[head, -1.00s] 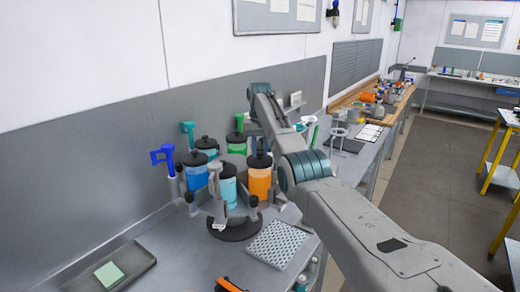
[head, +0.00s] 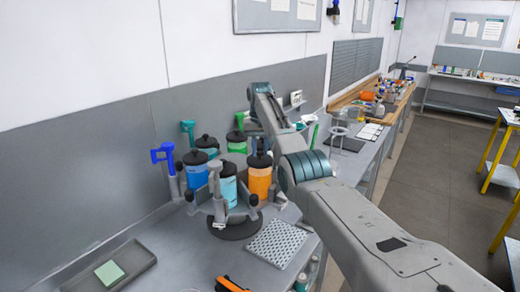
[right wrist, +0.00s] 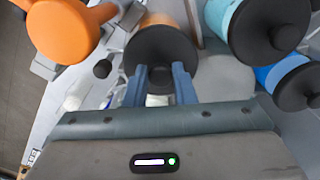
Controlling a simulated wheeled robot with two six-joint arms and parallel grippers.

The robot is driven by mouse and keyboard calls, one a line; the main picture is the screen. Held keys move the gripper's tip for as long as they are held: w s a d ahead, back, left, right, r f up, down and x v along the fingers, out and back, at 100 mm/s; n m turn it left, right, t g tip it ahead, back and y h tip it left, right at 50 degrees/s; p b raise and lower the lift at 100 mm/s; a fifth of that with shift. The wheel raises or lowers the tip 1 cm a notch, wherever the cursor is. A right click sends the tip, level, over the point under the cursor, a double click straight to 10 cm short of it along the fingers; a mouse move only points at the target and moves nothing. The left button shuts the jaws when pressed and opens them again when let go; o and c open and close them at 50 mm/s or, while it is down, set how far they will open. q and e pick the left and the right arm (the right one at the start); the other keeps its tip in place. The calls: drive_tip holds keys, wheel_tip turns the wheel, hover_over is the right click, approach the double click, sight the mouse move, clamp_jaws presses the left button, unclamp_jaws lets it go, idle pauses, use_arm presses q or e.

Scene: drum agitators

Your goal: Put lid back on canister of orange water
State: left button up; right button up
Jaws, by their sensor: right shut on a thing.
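The canister of orange water (head: 260,183) stands on a dark round base with other canisters. Its black lid (head: 259,160) is at the canister's top; I cannot tell whether it is fully seated. My right gripper (head: 257,143) is above that lid. In the right wrist view, the fingers of my right gripper (right wrist: 160,75) are shut on the knob of the black lid (right wrist: 160,50). Orange of the canister (right wrist: 158,20) shows behind the lid there. My left gripper is not in view.
A perforated grey mat (head: 273,245) lies in front. A grey tray (head: 135,268) with a green pad is at the front left. Bare bench lies between.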

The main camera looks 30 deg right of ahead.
drive_tip(key=o, duration=1.5)
drive_tip(key=shift+r, duration=3.55)
clamp_jaws()
drive_tip(key=shift+f, duration=0.3)
drive_tip(key=shift+f+b, duration=1.05)
drive_tip(key=shift+f, duration=0.1)
